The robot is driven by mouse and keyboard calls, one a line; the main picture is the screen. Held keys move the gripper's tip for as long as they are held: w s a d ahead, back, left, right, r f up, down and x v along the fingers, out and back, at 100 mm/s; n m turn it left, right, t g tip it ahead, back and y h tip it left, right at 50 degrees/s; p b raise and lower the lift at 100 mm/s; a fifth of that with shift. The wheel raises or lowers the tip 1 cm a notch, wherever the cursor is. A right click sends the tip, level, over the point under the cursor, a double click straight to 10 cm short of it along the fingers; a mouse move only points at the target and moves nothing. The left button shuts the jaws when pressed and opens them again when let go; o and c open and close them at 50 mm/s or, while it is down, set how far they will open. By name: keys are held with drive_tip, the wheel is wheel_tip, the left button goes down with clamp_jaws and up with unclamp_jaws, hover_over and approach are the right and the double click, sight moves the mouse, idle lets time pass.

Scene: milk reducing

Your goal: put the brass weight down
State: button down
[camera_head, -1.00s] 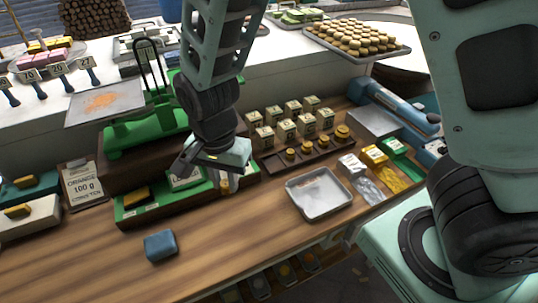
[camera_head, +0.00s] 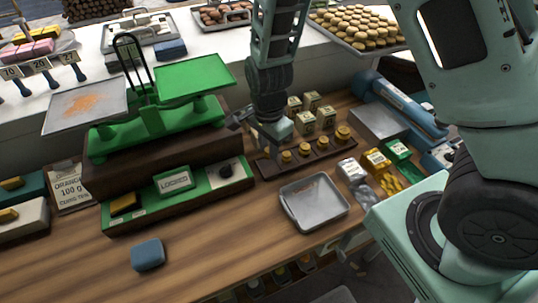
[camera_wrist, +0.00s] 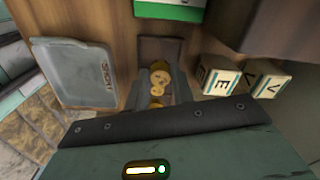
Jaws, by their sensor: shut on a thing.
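My gripper (camera_head: 268,138) points down over the left end of the dark wooden weight rack (camera_head: 266,166). In the wrist view its two dark fingers (camera_wrist: 160,86) are shut on a brass weight (camera_wrist: 158,88). Further brass shows in line with the fingers there, so the held weight's outline is hard to separate. The gripper hides the held weight in the head view. Several brass weights (camera_head: 322,143) stand in a row along the rack, to the right of my gripper. In the wrist view, a bare dark part of the rack (camera_wrist: 160,46) lies beyond the fingers.
Small lettered boxes (camera_head: 326,118) stand close behind the rack. A grey metal tray (camera_head: 314,203) lies in front. The green balance (camera_head: 140,118) stands at left, above a green panel marked LOCKED (camera_head: 175,181). A blue block (camera_head: 148,254) lies on clear wooden counter.

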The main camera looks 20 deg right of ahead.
sight(268, 149)
drive_tip(key=shift+f, duration=1.95)
drive_tip(key=shift+f, duration=0.15)
drive_tip(key=c, duration=1.2)
unclamp_jaws()
wheel_tip(268, 149, up, 12)
drive_tip(key=shift+b, duration=0.5)
drive_tip(key=s+a+r+n, duration=0.2)
drive_tip(key=s+n, duration=0.4)
drive_tip(key=n, duration=0.1)
drive_tip(key=s+a+r+n, duration=0.2)
drive_tip(key=s+r+n, duration=0.1)
drive_tip(key=s+n, duration=0.4)
drive_tip(key=s+a+r+n, duration=0.2)
drive_tip(key=s+r+n, duration=0.1)
drive_tip(key=s+n, duration=0.4)
drive_tip(key=shift+a+r+n+y, duration=0.2)
drive_tip(key=shift+n+y, duration=0.1)
drive_tip(key=shift+n, duration=0.3)
